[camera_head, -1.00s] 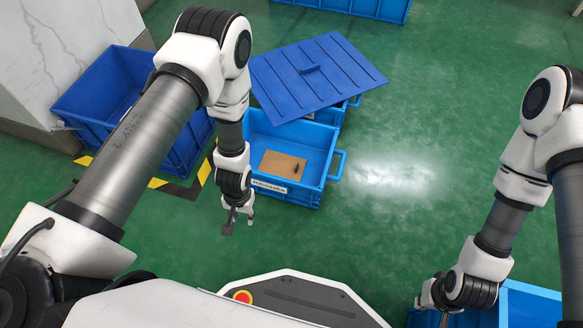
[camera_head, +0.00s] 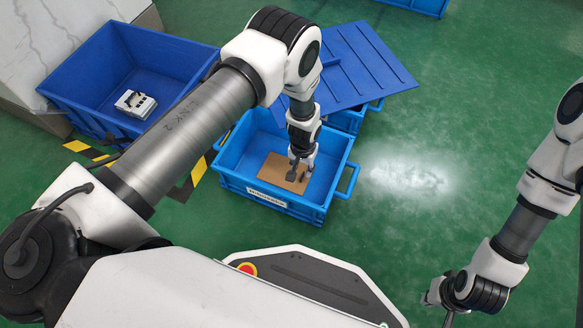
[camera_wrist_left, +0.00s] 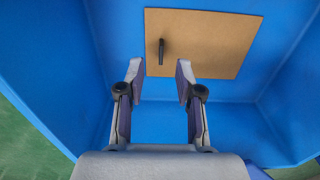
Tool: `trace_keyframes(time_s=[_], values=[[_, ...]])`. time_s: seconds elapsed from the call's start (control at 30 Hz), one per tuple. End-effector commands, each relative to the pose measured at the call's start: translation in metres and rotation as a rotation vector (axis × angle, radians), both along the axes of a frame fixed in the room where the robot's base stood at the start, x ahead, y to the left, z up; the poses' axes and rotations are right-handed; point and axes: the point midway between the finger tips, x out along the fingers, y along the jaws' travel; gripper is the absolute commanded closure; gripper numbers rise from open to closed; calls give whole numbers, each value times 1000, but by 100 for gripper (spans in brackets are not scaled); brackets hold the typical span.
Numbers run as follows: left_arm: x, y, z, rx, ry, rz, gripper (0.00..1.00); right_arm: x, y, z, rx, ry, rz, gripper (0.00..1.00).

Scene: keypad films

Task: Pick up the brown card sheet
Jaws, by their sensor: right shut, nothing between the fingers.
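The brown card sheet (camera_head: 274,171) lies flat on the floor of the light blue crate (camera_head: 232,186). It also shows in the left wrist view (camera_wrist_left: 215,45), with a small dark upright tab (camera_wrist_left: 161,51) on it. My left gripper (camera_head: 299,176) is over the crate, above the sheet. In the left wrist view its two fingers (camera_wrist_left: 158,72) are open, with a gap between them and the tab just beyond the tips. It holds nothing. My right gripper (camera_head: 446,305) is low at the right, away from the crate, shut and empty.
A dark blue bin (camera_head: 80,95) at the left holds a small grey-white device (camera_head: 136,103). A blue lid (camera_head: 360,62) lies across another crate behind the light blue one. Yellow-black floor tape (camera_head: 199,168) runs beside the crate. Green floor at the right is clear.

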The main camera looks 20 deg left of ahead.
Motion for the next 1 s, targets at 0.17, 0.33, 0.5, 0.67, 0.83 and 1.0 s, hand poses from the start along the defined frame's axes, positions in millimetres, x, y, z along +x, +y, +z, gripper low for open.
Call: trace_keyframes(time_s=[0.17, 0.33, 0.5, 0.67, 0.83, 1.0], values=[[-1, 0, -27, 0, 1, -1, 65, 0, 0, -19, 0, -1, -3, 100], [2, 1, -49, 0, 0, 0, 65, 2, -1, -38, -1, -4, -6, 100], [4, 2, -78, 0, 0, -1, 65, 4, -1, -62, -2, -10, -9, 100], [5, 2, -78, 0, -1, 0, 65, 5, -1, -60, -3, -13, -9, 100], [4, 2, -77, 0, 0, 0, 91, 5, -1, -59, -3, -13, -9, 100], [4, 2, -77, 0, 0, 0, 100, 5, -1, -60, -3, -13, -9, 100]])
